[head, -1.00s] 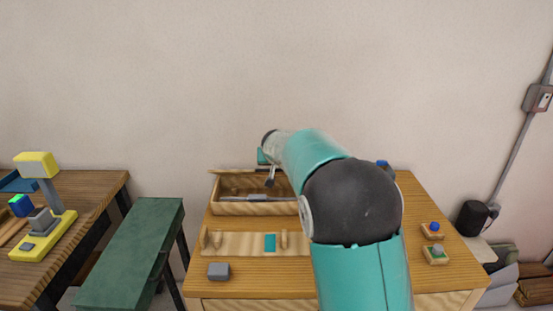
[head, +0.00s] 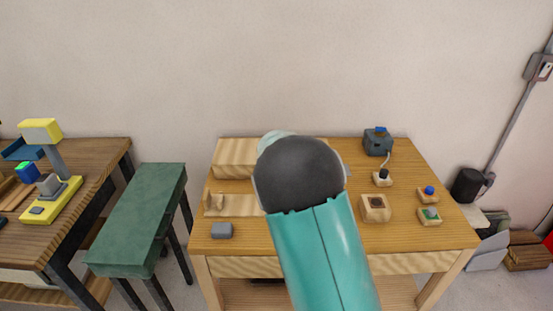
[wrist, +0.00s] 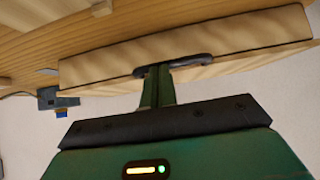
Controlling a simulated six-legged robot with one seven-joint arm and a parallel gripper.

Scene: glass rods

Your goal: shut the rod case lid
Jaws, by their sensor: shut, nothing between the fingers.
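The wooden rod case (head: 235,172) stands at the back left of the table, and its lid (head: 238,150) lies down over the visible left part. My arm hides the right part of the case in the head view. In the wrist view the light wooden case or lid (wrist: 230,42) runs across the top. My gripper (wrist: 165,72) is shut and empty, with its tips at the wood's edge by a dark oblong piece. I cannot tell whether they touch it. My gripper is hidden in the head view.
A wooden rod rest (head: 235,205) and a grey block (head: 221,230) are in front of the case. A grey-blue device (head: 377,141), a wooden block with a hole (head: 375,208) and small button blocks (head: 429,215) are on the right. A green bench (head: 140,220) stands left.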

